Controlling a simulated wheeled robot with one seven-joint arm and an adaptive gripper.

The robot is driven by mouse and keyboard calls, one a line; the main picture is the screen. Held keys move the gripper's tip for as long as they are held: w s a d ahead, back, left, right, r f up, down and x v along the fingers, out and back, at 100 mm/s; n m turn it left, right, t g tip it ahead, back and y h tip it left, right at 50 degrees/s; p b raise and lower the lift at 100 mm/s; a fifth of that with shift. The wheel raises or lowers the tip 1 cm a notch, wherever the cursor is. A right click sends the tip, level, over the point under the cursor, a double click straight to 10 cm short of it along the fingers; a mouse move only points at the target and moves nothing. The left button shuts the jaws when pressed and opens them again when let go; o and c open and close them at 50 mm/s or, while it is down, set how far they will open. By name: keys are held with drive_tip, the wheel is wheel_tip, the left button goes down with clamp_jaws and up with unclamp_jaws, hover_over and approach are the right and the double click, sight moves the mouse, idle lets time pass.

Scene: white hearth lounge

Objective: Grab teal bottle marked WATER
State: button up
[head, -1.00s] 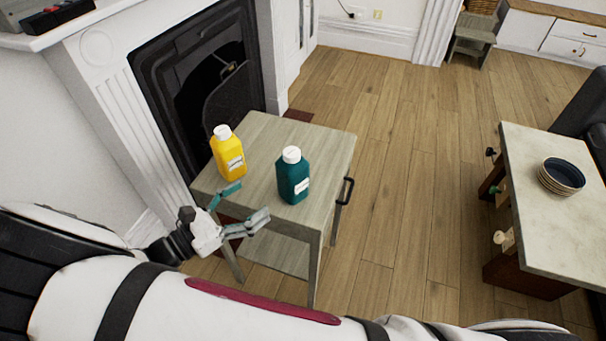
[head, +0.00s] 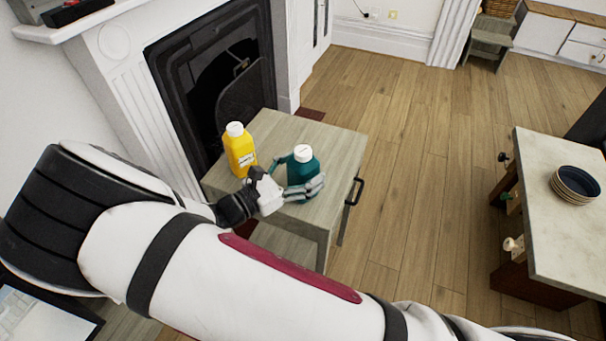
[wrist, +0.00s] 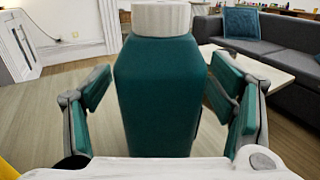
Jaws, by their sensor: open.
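The teal bottle (head: 301,166) with a white cap stands upright on the small grey wood side table (head: 338,142). My gripper (head: 300,178) is at the bottle, with one finger on each side of it. In the wrist view the teal bottle (wrist: 160,90) fills the middle, between the open fingers of my gripper (wrist: 160,100), with a visible gap on both sides. Its label is not readable in the current views. A yellow bottle (head: 240,152) with a white cap stands upright on the table to the left.
The fireplace (head: 215,85) is just behind and left of the table. A black handle (head: 354,191) sticks out from the table's right side. At right, a pale-topped table (head: 555,225) holds stacked dark bowls (head: 576,183). The wood floor between is clear.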

drive_tip(key=shift+w+d, duration=0.1)
drive_tip(key=shift+c, duration=0.3)
drive_tip(key=c, duration=1.6)
drive_tip(key=shift+r, duration=0.1)
